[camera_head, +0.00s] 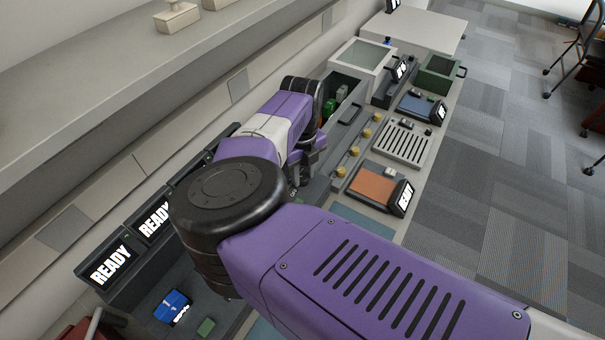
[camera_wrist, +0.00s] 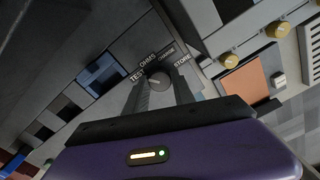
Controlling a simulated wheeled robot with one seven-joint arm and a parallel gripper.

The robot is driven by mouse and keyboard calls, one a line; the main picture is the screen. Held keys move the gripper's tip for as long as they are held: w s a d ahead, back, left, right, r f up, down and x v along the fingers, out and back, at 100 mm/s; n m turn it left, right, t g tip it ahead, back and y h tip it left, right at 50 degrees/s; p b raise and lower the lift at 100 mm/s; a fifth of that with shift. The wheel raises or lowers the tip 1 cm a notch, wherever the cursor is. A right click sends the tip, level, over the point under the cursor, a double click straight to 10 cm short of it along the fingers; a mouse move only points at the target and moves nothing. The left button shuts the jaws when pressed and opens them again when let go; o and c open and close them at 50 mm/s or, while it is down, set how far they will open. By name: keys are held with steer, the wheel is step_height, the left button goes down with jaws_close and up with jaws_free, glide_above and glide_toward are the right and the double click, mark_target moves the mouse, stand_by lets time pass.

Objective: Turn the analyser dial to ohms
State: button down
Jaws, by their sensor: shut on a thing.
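The analyser dial (camera_wrist: 159,80) is a dark round knob in the wrist view. Its grey panel (camera_wrist: 162,46) carries the words TEST, OHMS, CHARGE and STORE in an arc around it. My gripper (camera_wrist: 161,79) is shut on the dial, with one finger on either side of it. A small light mark shows on the knob, but I cannot tell for sure which word it points at. In the head view my purple arm hides the dial and most of the gripper.
Brass knobs (camera_head: 354,152) and an orange pad (camera_head: 372,186) lie right of the arm. A small READY screen (camera_head: 404,196) stands beside the pad. More READY screens (camera_head: 111,265) line the left side. Beyond stands an open bin (camera_head: 345,88) with green blocks.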

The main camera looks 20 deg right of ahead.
mark_target(302, 177)
steer(key=m+b, duration=0.1)
steer(key=m, duration=0.3)
steer(key=shift+m+b, duration=0.8)
steer(key=shift+m, duration=1)
steer(key=c, duration=1.1)
jaws_free()
steer(key=shift+o, duration=0.2)
steer(key=shift+r+b, duration=0.85)
steer(key=shift+r, duration=3.1)
